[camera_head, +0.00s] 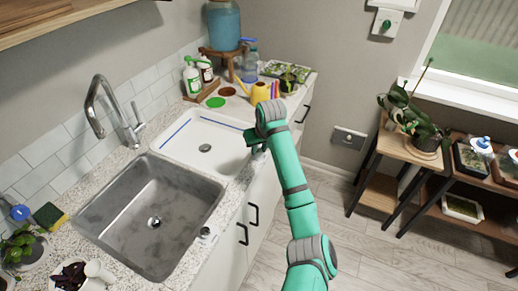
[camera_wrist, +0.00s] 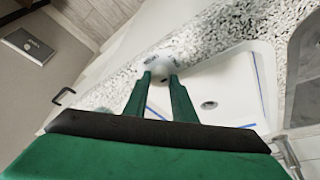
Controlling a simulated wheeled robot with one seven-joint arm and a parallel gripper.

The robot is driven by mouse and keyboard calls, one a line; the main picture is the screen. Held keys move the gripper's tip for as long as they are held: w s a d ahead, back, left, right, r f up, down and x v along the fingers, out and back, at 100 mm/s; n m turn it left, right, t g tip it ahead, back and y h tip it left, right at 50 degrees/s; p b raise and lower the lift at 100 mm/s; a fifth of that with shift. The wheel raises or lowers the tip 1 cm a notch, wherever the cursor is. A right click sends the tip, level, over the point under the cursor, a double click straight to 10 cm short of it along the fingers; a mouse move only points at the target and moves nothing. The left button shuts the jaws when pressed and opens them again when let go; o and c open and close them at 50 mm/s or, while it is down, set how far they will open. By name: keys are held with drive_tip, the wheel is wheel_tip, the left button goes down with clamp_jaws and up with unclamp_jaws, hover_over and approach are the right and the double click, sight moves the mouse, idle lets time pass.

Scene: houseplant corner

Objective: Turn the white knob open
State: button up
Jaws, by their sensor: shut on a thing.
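The white knob (camera_wrist: 160,65) stands on the speckled counter edge beside the white basin (camera_wrist: 215,95), seen in the wrist view. My gripper (camera_wrist: 160,77) is shut on it, with one green finger on each side. The fingertips hide part of the knob, and its turn angle cannot be read. In the head view my gripper (camera_head: 257,149) is at the front edge of the white basin (camera_head: 180,150), and my arm hides the knob there.
A grey steel sink (camera_head: 150,215) lies left of the white basin, with a tall faucet (camera_head: 105,105) behind. Another small knob (camera_head: 205,232) sits on the counter by the steel sink. A yellow watering can (camera_head: 259,93) and bottles stand beyond the basin.

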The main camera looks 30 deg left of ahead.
drive_tip(key=shift+n, duration=0.4)
drive_tip(key=n+g+y, duration=0.1)
drive_tip(key=n, duration=0.2)
drive_tip(key=shift+w+n, duration=0.15)
drive_tip(key=shift+n, duration=0.15)
drive_tip(key=n+g, duration=0.2)
drive_tip(key=n, duration=0.2)
drive_tip(key=shift+w+n, duration=0.15)
drive_tip(key=shift+n, duration=0.15)
drive_tip(key=n+g, duration=0.2)
drive_tip(key=n, duration=0.2)
drive_tip(key=shift+w+n, duration=0.15)
drive_tip(key=shift+n, duration=0.15)
drive_tip(key=shift+w+n+g+h, duration=0.1)
drive_tip(key=shift+n+g+h, duration=0.25)
drive_tip(key=shift+n, duration=0.75)
drive_tip(key=shift+n+g+h, duration=0.25)
drive_tip(key=shift+n+g, duration=0.1)
drive_tip(key=shift+n, duration=0.75)
drive_tip(key=o, duration=1.1)
drive_tip(key=shift+c, duration=0.2)
drive_tip(key=v, duration=1)
drive_tip(key=shift+r, duration=0.4)
